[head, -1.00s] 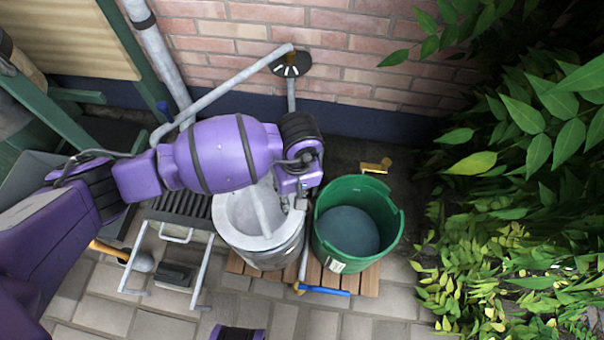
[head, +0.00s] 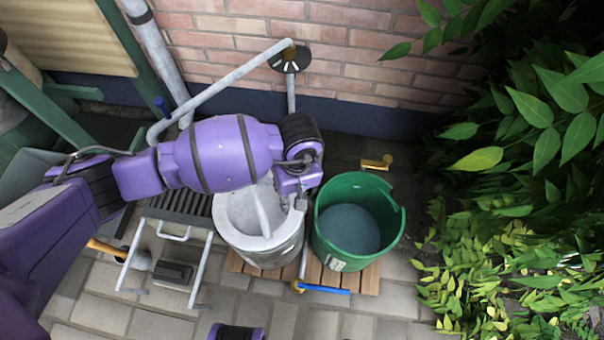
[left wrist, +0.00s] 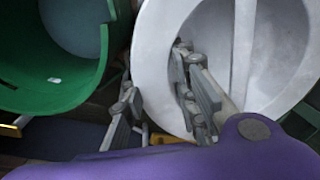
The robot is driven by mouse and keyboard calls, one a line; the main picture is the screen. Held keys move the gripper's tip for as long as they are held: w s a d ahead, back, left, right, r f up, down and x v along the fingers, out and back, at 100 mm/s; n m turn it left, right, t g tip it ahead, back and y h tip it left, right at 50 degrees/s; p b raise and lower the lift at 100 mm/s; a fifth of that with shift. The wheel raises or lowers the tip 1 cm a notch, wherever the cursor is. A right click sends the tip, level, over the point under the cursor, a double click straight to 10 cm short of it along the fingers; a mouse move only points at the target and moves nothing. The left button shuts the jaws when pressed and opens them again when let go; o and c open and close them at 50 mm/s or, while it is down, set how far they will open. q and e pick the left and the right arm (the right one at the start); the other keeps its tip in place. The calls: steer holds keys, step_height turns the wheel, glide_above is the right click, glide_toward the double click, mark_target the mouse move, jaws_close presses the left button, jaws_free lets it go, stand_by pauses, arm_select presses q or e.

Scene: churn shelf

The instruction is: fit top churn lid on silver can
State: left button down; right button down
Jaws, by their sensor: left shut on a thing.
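The silver can (head: 268,254) stands on wooden slats just left of a green bucket. A pale grey churn lid (head: 235,207), dished and with a bar across it, is at the can's mouth; I cannot tell whether it is seated or held just above. My left gripper (head: 301,198) is at the lid's right edge, pointing down, shut on its rim. In the left wrist view the lid (left wrist: 165,40) fills the upper right, with one finger of the gripper (left wrist: 156,80) inside the rim and one outside. The can's mouth is hidden. My right gripper is not in view.
The green bucket (head: 323,245) stands close on the right, on the wooden slats (head: 368,280). A grey metal frame (head: 205,270) is at left. A pipe (head: 225,88) and brick wall are behind; leaves (head: 530,200) fill the right.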

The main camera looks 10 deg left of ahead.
arm_select(q)
steer(key=shift+f+b, duration=0.35)
steer(key=shift+f, duration=0.2)
steer(key=c, duration=1.3)
jaws_free()
steer(key=r, duration=0.8)
steer(key=d+r, duration=0.1)
steer(key=r, duration=0.3)
steer(key=shift+w, duration=0.25)
steer(key=shift+f, duration=0.1)
